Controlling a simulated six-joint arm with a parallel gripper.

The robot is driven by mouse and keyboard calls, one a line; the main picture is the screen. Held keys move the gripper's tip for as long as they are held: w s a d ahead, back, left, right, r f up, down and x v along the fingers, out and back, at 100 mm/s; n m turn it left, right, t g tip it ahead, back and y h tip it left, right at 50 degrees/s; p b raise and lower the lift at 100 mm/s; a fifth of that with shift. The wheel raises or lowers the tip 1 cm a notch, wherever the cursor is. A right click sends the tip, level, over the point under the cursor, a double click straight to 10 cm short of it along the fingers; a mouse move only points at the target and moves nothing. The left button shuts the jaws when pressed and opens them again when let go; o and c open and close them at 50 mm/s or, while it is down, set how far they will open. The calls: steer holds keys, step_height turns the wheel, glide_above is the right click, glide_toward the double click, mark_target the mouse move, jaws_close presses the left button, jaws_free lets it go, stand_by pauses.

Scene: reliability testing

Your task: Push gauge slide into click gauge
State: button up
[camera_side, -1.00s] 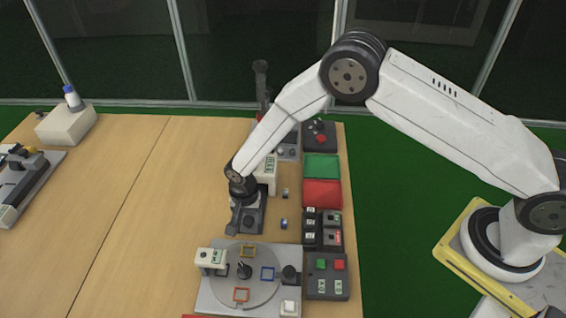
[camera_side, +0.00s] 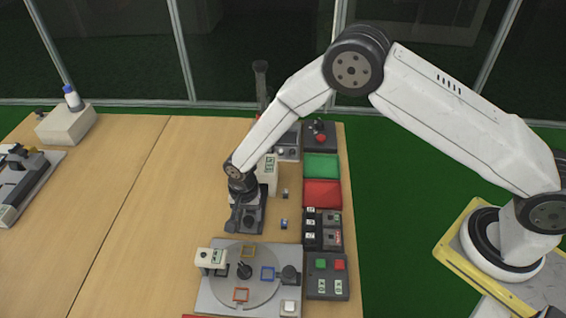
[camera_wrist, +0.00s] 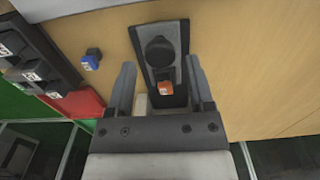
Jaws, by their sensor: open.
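A dark device with a grey plate and a round black knob, which looks like the click gauge (camera_side: 251,222), lies on the table below my gripper (camera_side: 240,200). In the wrist view the device (camera_wrist: 173,72) runs up between the fingers. A small orange block (camera_wrist: 166,89) with a pale mark sits at its near end; I cannot tell if this is the gauge slide. My gripper (camera_wrist: 160,66) is open, its fingers on either side of the device with nothing clamped. In the side view the wrist hides part of the device.
A turntable plate (camera_side: 207,297) with coloured square frames stands in front. A small blue block (camera_side: 284,224) lies to the right. Red (camera_side: 321,193) and green (camera_side: 321,166) trays and dark button boxes (camera_side: 328,290) line the right edge. The table's left middle (camera_side: 150,220) is clear.

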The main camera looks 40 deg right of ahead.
mark_target(248, 220)
steer(key=shift+r, duration=1.25)
steer(key=shift+r, duration=0.1)
steer(key=shift+r+m, duration=0.5)
steer(key=shift+m, duration=0.5)
steer(key=shift+r+m, duration=0.45)
steer(key=shift+m, duration=0.55)
steer(key=shift+r+m, duration=0.5)
steer(key=shift+m, duration=0.5)
steer(key=shift+f, duration=0.15)
steer(key=shift+f, duration=3.65)
steer(key=shift+r, duration=0.1)
steer(key=shift+r, duration=2.15)
